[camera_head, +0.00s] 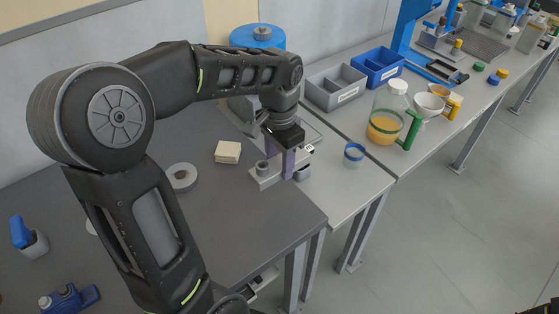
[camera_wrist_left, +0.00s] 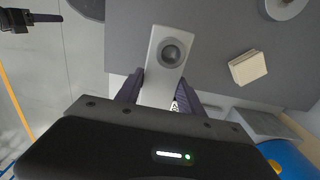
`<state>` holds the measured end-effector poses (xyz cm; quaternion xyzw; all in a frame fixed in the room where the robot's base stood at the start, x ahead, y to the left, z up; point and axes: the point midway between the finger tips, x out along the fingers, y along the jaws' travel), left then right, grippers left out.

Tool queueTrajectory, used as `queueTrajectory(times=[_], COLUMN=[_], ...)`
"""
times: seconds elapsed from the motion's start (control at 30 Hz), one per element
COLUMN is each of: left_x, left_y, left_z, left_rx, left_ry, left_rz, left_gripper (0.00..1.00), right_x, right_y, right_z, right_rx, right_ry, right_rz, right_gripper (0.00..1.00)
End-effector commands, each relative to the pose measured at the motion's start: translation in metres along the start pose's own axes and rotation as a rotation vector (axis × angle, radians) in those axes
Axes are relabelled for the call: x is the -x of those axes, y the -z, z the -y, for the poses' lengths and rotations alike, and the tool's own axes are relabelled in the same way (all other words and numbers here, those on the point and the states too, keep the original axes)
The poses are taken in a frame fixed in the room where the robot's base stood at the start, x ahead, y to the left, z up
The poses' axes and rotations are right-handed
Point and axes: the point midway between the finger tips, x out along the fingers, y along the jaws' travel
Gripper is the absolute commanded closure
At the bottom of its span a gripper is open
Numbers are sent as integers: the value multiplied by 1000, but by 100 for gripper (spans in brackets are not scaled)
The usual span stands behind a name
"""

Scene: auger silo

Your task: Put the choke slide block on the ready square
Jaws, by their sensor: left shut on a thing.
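The choke slide block is a light grey oblong piece with a dark round socket or knob. It shows in the wrist view (camera_wrist_left: 158,82) and in the head view (camera_head: 264,180). My left gripper (camera_head: 286,166) has its purple fingers shut on it, one on each side. The fingers also show in the wrist view (camera_wrist_left: 157,92). The block is over the front right part of the dark table; whether it touches anything below, I cannot tell. A small black-and-white marker (camera_wrist_left: 175,106) shows between the fingers. I cannot make out the ready square.
A cream block (camera_head: 228,152) and a grey ring (camera_head: 182,177) lie on the dark table (camera_head: 240,225). A blue-topped drum (camera_head: 258,36) stands behind my arm. Grey bin (camera_head: 334,88), blue bin (camera_head: 378,66), jug (camera_head: 388,112) and blue-rimmed cup (camera_head: 354,155) stand right.

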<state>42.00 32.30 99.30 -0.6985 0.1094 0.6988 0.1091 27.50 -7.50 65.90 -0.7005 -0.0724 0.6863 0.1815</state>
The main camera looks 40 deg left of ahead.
Motion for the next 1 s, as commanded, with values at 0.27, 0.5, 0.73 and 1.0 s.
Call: queueTrajectory(times=[0.27, 0.5, 0.73, 1.0], left_x=[-6, -32, -49, -49], left_y=[28, 103, 140, 141], left_z=[-10, -54, -85, -86], left_rx=[45, 205, 305, 312], left_ry=[0, 0, 0, 0], left_rz=[0, 2, -2, -3], left_gripper=[100, 100, 100, 100], right_x=[0, 0, 0, 0], right_y=[0, 0, 0, 0], right_z=[0, 0, 0, 0], right_rx=[0, 0, 0, 0], right_ry=[0, 0, 0, 0], right_rz=[0, 0, 0, 0], right_gripper=[54, 54, 54, 56])
